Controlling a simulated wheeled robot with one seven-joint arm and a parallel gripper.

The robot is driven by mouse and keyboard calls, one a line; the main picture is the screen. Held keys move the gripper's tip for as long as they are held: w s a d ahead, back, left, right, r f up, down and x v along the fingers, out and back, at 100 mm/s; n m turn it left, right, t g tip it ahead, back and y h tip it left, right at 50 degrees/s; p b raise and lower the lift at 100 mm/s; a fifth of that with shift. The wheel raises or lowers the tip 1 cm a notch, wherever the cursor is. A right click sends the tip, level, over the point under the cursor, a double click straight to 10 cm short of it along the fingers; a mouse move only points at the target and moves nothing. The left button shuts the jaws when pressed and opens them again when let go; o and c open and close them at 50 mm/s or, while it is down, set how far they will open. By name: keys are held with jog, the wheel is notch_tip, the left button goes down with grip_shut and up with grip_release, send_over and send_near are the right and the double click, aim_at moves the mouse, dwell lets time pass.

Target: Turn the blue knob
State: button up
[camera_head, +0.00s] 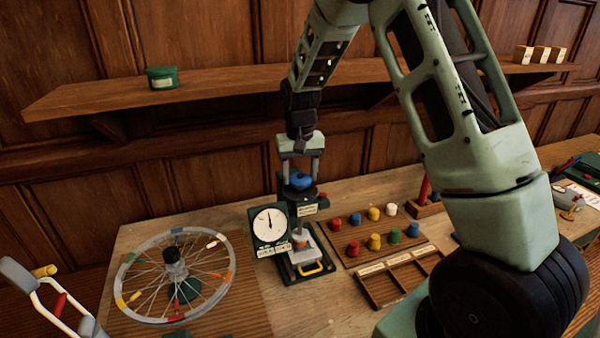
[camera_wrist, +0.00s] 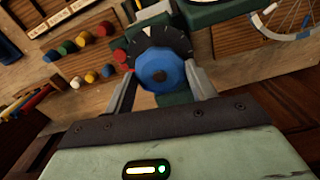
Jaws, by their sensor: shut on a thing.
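The blue knob (camera_head: 300,181) sits on top of a dark green upright device (camera_head: 305,208) on the bench. My gripper (camera_head: 299,178) comes down from above, its two fingers on either side of the knob and shut on it. In the wrist view the blue knob (camera_wrist: 162,72) lies between the grey fingertips (camera_wrist: 163,82), with a black dial disc (camera_wrist: 160,38) with a pale mark behind it. A round white gauge (camera_head: 269,224) with a dark pointer near the top stands at the device's left.
A wheel with coloured tags (camera_head: 174,277) stands left of the device. A board of coloured pegs (camera_head: 348,232) and an empty divided wooden tray (camera_head: 372,290) are to the right. A wooden shelf (camera_head: 230,90) with a green box (camera_head: 162,77) runs along the wall behind.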

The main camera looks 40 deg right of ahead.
aim_at(300, 177)
jog(key=shift+m, duration=0.8)
jog(key=o, duration=1)
jog(key=shift+r, duration=0.2)
notch_tip(300, 177, up, 17)
jog(key=b, duration=0.5)
